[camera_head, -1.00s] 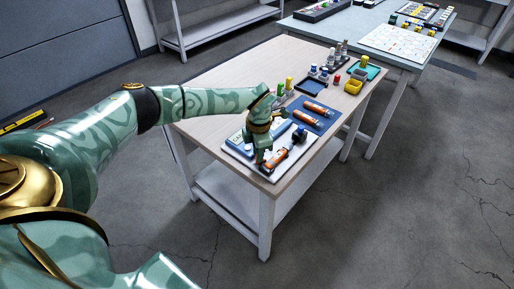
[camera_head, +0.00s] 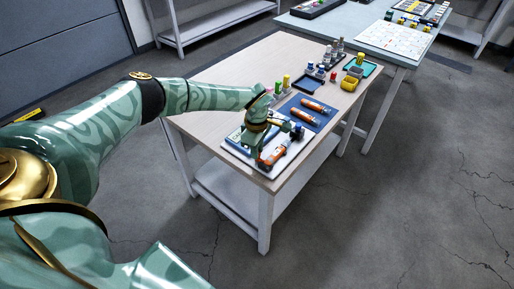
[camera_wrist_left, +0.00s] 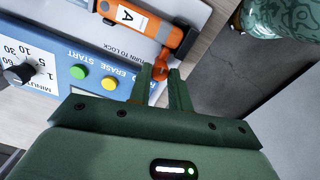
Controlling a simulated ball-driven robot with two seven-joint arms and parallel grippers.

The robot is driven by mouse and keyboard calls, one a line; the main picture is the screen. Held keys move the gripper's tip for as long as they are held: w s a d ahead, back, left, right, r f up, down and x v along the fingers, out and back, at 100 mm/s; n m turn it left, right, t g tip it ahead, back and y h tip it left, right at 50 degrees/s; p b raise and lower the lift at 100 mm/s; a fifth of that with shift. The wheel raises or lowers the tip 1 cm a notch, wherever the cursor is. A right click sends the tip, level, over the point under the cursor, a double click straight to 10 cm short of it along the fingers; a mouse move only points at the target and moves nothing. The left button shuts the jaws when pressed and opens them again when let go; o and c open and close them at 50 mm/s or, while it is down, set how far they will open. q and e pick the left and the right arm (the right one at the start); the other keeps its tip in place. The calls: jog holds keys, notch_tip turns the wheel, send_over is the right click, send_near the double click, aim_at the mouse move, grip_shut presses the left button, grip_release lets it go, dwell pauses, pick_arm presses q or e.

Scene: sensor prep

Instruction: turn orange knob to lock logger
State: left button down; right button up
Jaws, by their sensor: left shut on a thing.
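My left gripper (camera_head: 259,157) is over the white board at the near end of the wooden table. In the left wrist view its two fingers (camera_wrist_left: 159,80) are shut on the orange knob (camera_wrist_left: 160,71), which shows between the fingertips. The orange logger (camera_wrist_left: 142,19) with a white "A" label lies just beyond the knob, beside the printed words "turn to lock". The logger also shows in the head view (camera_head: 273,157), next to the gripper. Part of the knob is hidden by the fingers. My right gripper is not in view.
A blue panel (camera_wrist_left: 60,62) with a green button, a yellow button and a black dial lies beside the gripper. On the table, a blue mat (camera_head: 306,115) holds two orange loggers. Yellow cups (camera_head: 349,83) and small bottles stand farther back. The table's left part is clear.

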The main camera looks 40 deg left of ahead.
pick_arm(q)
jog(key=shift+w+m, duration=0.1)
jog(key=shift+m, duration=0.2)
dwell(0.4)
jog(key=c, duration=1.3)
grip_release()
jog(key=shift+r, duration=0.1)
notch_tip(320, 180, up, 16)
jog(key=p, duration=0.5)
jog(key=shift+s, duration=0.3)
